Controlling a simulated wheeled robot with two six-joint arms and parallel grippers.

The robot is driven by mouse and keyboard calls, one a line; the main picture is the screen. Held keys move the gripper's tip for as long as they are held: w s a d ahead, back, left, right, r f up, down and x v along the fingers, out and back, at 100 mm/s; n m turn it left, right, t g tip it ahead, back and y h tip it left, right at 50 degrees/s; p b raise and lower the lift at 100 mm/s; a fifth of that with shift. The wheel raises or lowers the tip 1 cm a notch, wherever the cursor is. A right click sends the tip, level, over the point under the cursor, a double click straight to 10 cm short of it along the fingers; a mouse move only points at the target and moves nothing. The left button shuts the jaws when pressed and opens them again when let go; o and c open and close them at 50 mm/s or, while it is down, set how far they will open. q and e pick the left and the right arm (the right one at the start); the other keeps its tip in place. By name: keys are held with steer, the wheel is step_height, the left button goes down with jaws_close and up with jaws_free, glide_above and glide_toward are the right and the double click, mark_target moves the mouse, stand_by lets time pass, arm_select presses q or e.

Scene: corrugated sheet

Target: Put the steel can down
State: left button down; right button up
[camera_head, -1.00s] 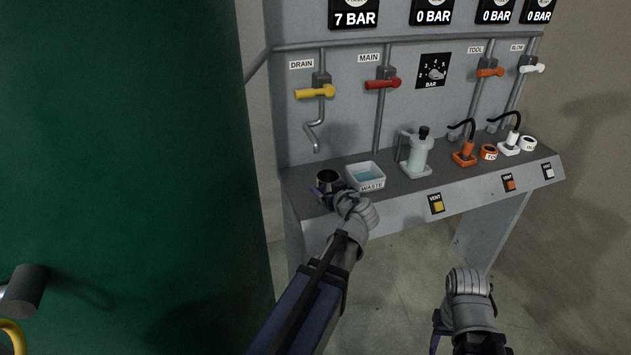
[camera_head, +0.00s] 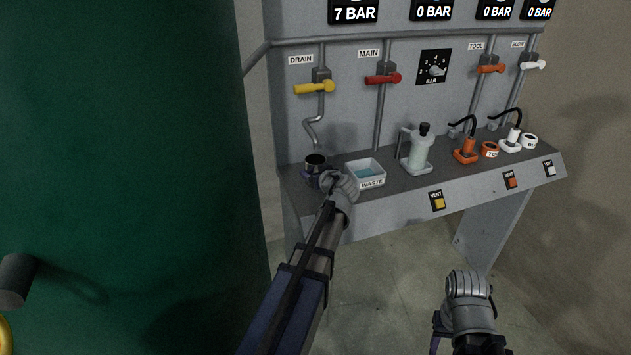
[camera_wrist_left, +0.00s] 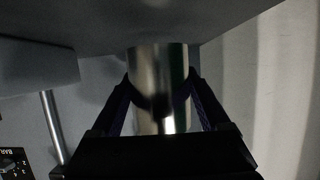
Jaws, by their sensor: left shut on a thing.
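The steel can (camera_head: 315,160) shows in the head view at the left end of the grey shelf, just below the drain spout. Its dark open mouth faces up. My left gripper (camera_head: 318,178) is shut on the can and hides part of its lower side. In the left wrist view the shiny can (camera_wrist_left: 158,75) stands between the two dark fingers (camera_wrist_left: 160,105). I cannot tell whether its base touches the shelf. My right gripper (camera_head: 436,340) is low at the front, away from the shelf, its fingers mostly hidden.
The white waste tray (camera_head: 371,183) with blue liquid is close to the right of the can. The drain spout (camera_head: 312,135) hangs above it. A pale bottle (camera_head: 418,150) and orange and white fittings (camera_head: 466,150) stand farther right. A large green tank (camera_head: 130,150) fills the left.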

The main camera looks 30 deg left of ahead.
arm_select(q)
steer(key=shift+f, duration=0.75)
arm_select(e)
steer(key=shift+f, duration=0.8)
arm_select(q)
steer(key=shift+f+b, duration=0.15)
steer(key=shift+b, duration=0.3)
jaws_free()
steer(key=shift+r, duration=0.25)
steer(key=p+v, duration=0.5)
steer(key=v, duration=0.7)
arm_select(e)
step_height(320, 180, up, 5)
steer(key=shift+f, duration=0.15)
